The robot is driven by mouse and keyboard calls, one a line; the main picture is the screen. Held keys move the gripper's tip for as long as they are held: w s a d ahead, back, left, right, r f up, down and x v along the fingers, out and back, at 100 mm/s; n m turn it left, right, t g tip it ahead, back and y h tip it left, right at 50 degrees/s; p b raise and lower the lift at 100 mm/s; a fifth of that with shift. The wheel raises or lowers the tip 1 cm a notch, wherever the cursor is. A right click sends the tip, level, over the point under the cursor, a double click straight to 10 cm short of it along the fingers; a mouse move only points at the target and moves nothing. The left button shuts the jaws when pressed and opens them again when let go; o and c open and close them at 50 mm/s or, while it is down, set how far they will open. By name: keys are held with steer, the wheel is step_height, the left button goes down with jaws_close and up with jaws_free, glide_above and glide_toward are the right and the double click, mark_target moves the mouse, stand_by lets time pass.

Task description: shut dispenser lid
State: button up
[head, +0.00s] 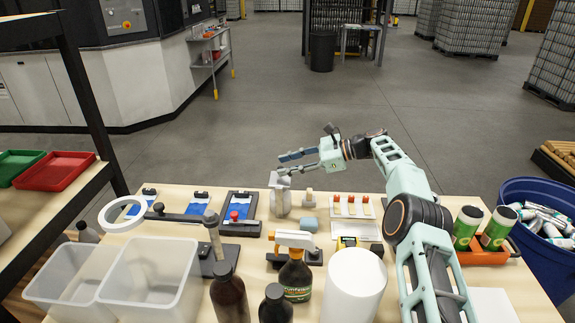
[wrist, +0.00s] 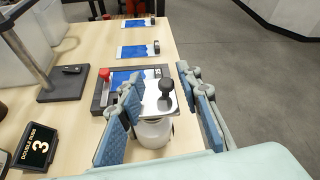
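The dispenser (head: 280,202) is a small pale jar near the far edge of the table. Its metal lid (head: 279,181) looks raised at a tilt over the jar's mouth, though its exact angle is hard to tell. In the wrist view the shiny lid (wrist: 157,108) carries a black knob (wrist: 167,85), with the white dispenser body (wrist: 152,134) below it. My gripper (head: 282,164) is just above the lid. In the wrist view my gripper (wrist: 165,105) has its blue-padded fingers wide apart, on either side of the lid and knob, holding nothing.
A blue pad in a dark frame with a red knob (head: 240,208) stands left of the dispenser. A white tray with small stampers (head: 352,207) lies to its right. A spray bottle (head: 295,275) and white cylinder (head: 354,287) stand nearer. Open floor lies beyond the table.

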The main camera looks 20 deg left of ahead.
steer(key=v, duration=1.2)
steer(key=shift+d+f, duration=0.1)
steer(key=shift+d, duration=0.05)
